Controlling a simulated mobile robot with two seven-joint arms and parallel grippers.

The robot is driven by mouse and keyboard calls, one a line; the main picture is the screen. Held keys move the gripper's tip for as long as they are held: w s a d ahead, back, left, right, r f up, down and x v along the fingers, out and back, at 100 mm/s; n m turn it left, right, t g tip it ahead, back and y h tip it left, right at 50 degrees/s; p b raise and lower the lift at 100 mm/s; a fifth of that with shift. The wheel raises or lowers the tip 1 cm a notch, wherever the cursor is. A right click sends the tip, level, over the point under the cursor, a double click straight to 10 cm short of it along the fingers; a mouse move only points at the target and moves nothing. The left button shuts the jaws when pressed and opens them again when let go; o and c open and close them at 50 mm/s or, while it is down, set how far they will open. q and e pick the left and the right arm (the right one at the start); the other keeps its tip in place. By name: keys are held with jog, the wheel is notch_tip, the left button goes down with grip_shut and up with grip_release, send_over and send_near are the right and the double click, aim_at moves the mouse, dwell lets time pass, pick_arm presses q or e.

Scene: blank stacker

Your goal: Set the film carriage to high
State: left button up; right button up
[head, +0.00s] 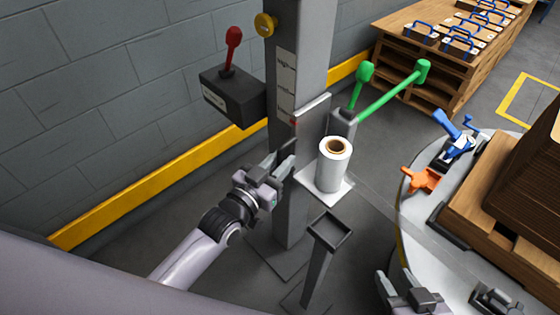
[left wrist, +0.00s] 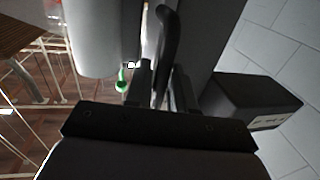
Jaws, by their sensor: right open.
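The film carriage (head: 313,112) sits low on the grey mast (head: 299,45), with its red mark near the bottom of the white scale strip (head: 286,85). It carries a white film roll (head: 331,170) on a small plate. The roll also shows in the left wrist view (left wrist: 95,40). My left gripper (head: 279,164) is at the carriage's left side. In the left wrist view a dark curved handle (left wrist: 167,45) stands between its fingers (left wrist: 161,88); whether they press on it I cannot tell. My right gripper (head: 408,280) is open and empty at the bottom right.
Green levers (head: 395,88) stand behind the roll. A grey pedestal (head: 326,235) is in front. A turntable (head: 415,165) with a brown load is at right.

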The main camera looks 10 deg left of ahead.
aim_at(282, 145)
pick_arm(q)
grip_shut()
pick_arm(e)
jog(key=shift+d, duration=0.1)
pick_arm(q)
jog(key=shift+r+p, duration=0.35)
notch_tip(282, 145, up, 4)
jog(key=p, duration=0.4)
jog(key=shift+r, duration=0.1)
notch_tip(282, 145, up, 7)
jog(key=p, duration=0.7)
pick_arm(e)
notch_tip(282, 145, up, 6)
jog(key=s+d+h, duration=0.1)
jog(key=d, duration=0.2)
jog(key=shift+s+r+m+g, duration=0.25)
jog(key=shift+s+m+g, duration=0.1)
jog(key=shift+m+g, duration=0.05)
pick_arm(q)
jog(key=shift+w, duration=0.1)
pick_arm(e)
jog(key=shift+f, duration=0.1)
pick_arm(q)
jog(key=shift+o, duration=1.6)
grip_release()
jog(key=shift+o, duration=0.2)
